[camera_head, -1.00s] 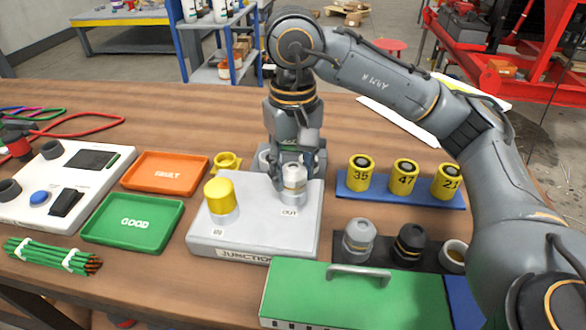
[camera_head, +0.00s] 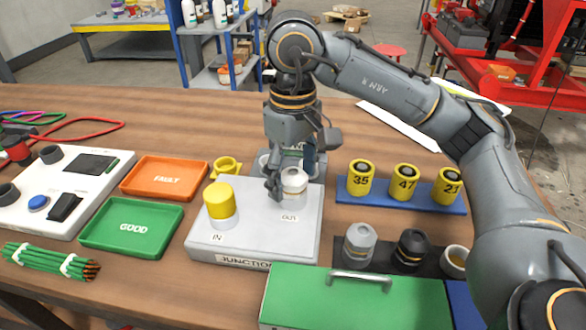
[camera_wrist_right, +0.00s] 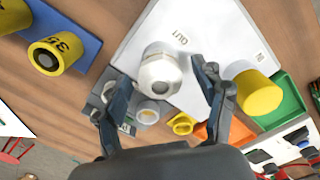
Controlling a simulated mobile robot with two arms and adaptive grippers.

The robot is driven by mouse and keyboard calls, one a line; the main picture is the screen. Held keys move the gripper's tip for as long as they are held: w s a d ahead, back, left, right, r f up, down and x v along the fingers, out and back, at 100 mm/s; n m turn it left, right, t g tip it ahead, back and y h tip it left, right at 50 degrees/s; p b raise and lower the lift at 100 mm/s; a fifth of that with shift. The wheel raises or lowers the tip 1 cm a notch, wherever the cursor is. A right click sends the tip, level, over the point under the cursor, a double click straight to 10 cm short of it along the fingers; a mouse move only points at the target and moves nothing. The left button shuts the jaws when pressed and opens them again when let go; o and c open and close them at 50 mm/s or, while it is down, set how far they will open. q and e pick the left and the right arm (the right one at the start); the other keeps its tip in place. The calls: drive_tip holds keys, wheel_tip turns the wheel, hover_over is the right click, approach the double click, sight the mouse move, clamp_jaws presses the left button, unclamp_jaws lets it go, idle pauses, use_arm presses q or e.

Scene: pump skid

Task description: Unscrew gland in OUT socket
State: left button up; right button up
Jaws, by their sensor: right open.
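The junction box (camera_head: 255,232) is a light grey block on the wooden table. The white gland (camera_head: 293,183) stands upright in its OUT socket; it also shows in the right wrist view (camera_wrist_right: 160,72). A yellow cap (camera_head: 219,199) stands over the IN position, and it shows in the right wrist view too (camera_wrist_right: 259,93). My right gripper (camera_head: 292,180) points down at the gland. In the right wrist view its open fingers (camera_wrist_right: 168,88) are on either side of the gland, with gaps between. My left gripper is not in view.
An orange FAULT tray (camera_head: 164,187) and a green GOOD tray (camera_head: 100,226) lie to the left. Yellow numbered parts stand on a blue strip (camera_head: 400,200) to the right. A grey gland (camera_head: 359,243) and a black gland (camera_head: 411,247) stand in front of them. A green case (camera_head: 330,300) is nearest.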

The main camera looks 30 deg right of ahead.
wheel_tip(320, 180, up, 12)
idle(0.6)
